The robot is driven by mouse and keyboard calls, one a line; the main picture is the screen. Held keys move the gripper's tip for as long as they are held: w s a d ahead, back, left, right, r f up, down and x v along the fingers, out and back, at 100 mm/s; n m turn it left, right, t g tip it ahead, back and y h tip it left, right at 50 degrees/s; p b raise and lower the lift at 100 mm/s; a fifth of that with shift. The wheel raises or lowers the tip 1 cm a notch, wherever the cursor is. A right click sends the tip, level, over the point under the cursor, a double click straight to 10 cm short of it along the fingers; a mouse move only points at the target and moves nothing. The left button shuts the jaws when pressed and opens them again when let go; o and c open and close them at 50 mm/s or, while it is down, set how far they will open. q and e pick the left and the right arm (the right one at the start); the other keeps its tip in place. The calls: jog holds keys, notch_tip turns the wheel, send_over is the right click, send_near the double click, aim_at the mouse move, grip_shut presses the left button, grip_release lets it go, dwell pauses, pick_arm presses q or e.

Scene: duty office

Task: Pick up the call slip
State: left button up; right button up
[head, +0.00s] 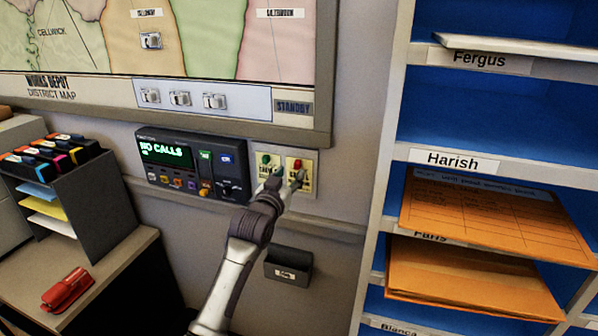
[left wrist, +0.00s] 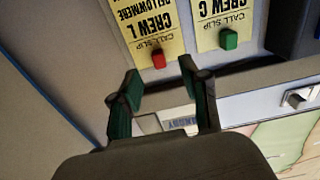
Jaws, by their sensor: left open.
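Two yellow call slips hang side by side on a pale panel below the map. The slip with the red magnet (head: 308,185) is on the right; the slip with the green magnet (head: 259,159) is on the left. In the left wrist view they appear upside down: "CREW L" (left wrist: 140,28) with a red magnet (left wrist: 158,60) and "CREW C" (left wrist: 214,10) with a green magnet (left wrist: 228,39). My left gripper (head: 287,178) is open and empty, fingertips pointing at the slips. In the left wrist view the red magnet shows between and just beyond its fingertips (left wrist: 160,72). My right gripper is out of view.
A dark console (head: 190,165) reading "NO CALLS" is left of the slips. A small black holder (head: 289,267) is on the wall below. Blue-backed shelves (head: 480,110) with orange envelopes (head: 485,215) stand at right. A red stapler (head: 67,290) lies on the desk at left.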

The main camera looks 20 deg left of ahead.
aim_at(296, 167)
pick_arm(q)
jog(key=w+p, duration=0.1)
jog(key=w, duration=0.2)
jog(key=shift+w+d+r, duration=0.1)
jog(key=shift+w+d, duration=0.05)
jog(key=shift+w, duration=0.75)
jog(key=shift+c, duration=0.4)
grip_shut()
